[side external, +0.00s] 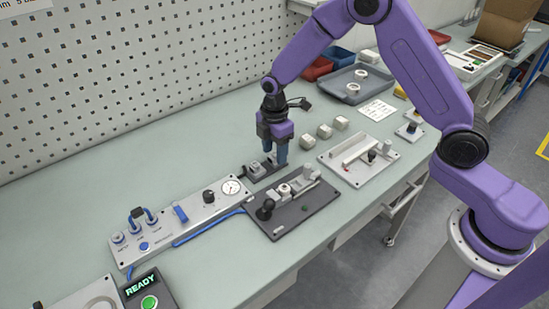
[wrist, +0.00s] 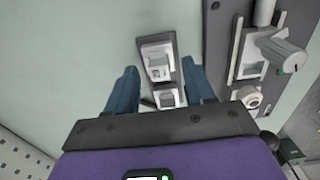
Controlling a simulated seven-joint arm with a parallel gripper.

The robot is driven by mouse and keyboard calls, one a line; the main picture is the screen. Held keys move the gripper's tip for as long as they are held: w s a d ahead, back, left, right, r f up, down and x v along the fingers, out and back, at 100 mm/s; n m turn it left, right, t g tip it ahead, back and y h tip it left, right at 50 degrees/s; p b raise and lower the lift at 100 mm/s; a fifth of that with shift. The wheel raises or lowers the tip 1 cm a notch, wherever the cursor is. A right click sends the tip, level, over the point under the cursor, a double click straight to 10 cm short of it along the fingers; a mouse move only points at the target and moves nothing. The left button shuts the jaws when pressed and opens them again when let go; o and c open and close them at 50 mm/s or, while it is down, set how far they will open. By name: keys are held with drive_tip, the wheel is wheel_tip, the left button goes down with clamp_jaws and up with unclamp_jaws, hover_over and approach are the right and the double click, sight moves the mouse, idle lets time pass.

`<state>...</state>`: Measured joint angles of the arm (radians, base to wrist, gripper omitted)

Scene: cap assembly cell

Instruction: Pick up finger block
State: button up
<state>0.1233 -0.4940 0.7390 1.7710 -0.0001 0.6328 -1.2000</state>
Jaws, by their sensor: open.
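Two small light-grey blocks sit on a narrow dark plate (side external: 252,176). The block farther from my gripper body in the wrist view (wrist: 157,58) has a stepped top with a dark slot. The nearer block (wrist: 168,98) is smaller. I cannot tell for certain which is the finger block. My gripper (side external: 273,158) points down over this plate with its blue fingers apart and nothing held. In the wrist view the fingers (wrist: 158,68) stand on either side of the plate. Part of the plate and its blocks is hidden behind the fingers in the side view.
A dark fixture with a clamp (side external: 305,207) lies close by. A grey panel with gauge and hoses (side external: 175,222) is at left. Several pale blocks (side external: 324,131), a light fixture plate (side external: 340,172) and a grey tray (side external: 345,90) lie beyond. The table's left back is clear.

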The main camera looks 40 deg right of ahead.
drive_tip(key=shift+f, duration=0.25)
clamp_jaws()
drive_tip(key=shift+r, duration=0.15)
